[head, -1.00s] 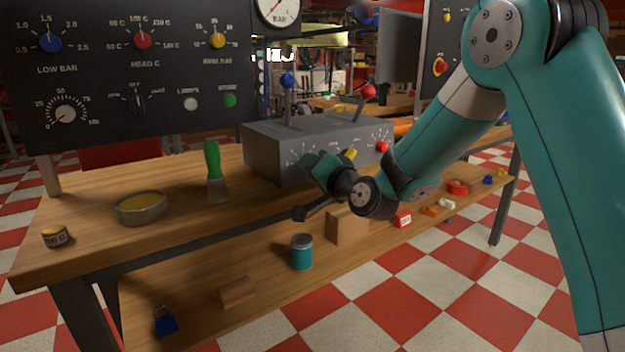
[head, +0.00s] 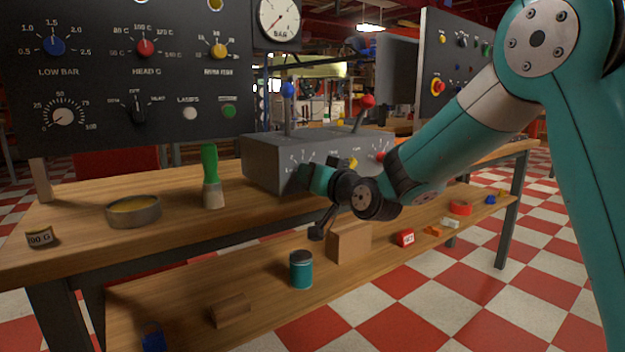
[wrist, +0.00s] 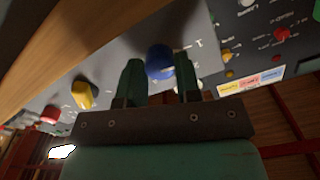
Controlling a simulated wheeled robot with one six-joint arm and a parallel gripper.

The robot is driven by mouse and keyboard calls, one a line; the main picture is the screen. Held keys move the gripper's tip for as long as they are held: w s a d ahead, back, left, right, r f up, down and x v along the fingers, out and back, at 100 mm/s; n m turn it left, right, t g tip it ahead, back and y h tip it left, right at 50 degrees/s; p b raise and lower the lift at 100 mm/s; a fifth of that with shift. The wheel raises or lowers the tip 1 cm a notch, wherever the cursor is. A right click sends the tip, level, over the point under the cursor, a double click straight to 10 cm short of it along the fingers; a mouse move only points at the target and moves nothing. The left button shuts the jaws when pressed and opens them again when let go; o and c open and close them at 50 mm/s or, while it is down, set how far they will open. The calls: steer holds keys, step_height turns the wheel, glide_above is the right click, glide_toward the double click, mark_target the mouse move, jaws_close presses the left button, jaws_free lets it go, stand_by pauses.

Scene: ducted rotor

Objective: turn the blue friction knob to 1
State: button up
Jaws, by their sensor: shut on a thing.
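The blue friction knob (wrist: 158,57) sits between the two fingers of my gripper (wrist: 158,66) in the wrist view. The fingers are shut on its sides. A white mark like a 1 or a tick shows on the panel just right of the knob; which way the knob points I cannot tell. In the head view the knob is hidden behind my gripper (head: 306,177) at the left part of the front of the grey control box (head: 262,163).
A yellow knob (head: 351,162) and a red knob (head: 380,157) are on the same front, further right. Blue (head: 288,90) and red (head: 367,101) ball levers rise from the box.

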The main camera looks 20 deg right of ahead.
steer(key=shift+f, duration=0.1)
steer(key=o, duration=0.9)
steer(key=shift+b+v, duration=1.95)
steer(key=shift+v, duration=6.85)
